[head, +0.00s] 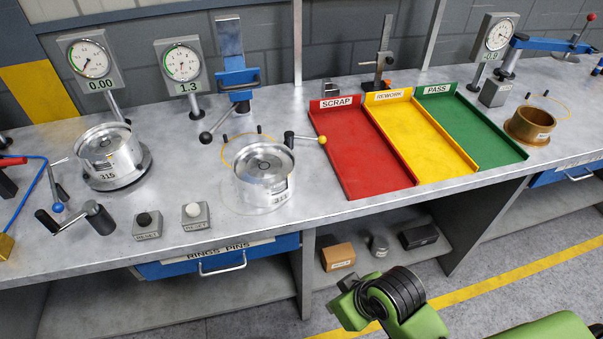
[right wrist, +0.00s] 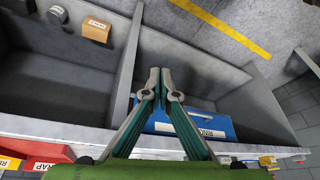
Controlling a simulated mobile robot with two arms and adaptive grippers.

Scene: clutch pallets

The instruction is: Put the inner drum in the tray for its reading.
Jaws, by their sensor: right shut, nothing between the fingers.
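Two silver drums stand on the bench in the head view. One, marked 315 (head: 110,151), sits on a round base at the left, near a dial gauge reading 0.00 (head: 92,62). The other, marked 311 (head: 263,176), stands nearer the middle, in front of a gauge reading 1.3 (head: 182,64). Three trays lie to its right: red SCRAP (head: 365,150), yellow REWORK (head: 420,135) and green PASS (head: 475,125), all empty. My right gripper is shut and empty in the right wrist view (right wrist: 158,75); my right arm is in front of the bench. My left gripper is out of view.
A bronze ring (head: 530,124) sits at the right by a third gauge (head: 498,36). A blue clamp (head: 236,75) stands behind drum 311. Two RESET buttons (head: 146,224) and a crank handle (head: 85,216) are near the front edge. A blue drawer (head: 220,258) is below.

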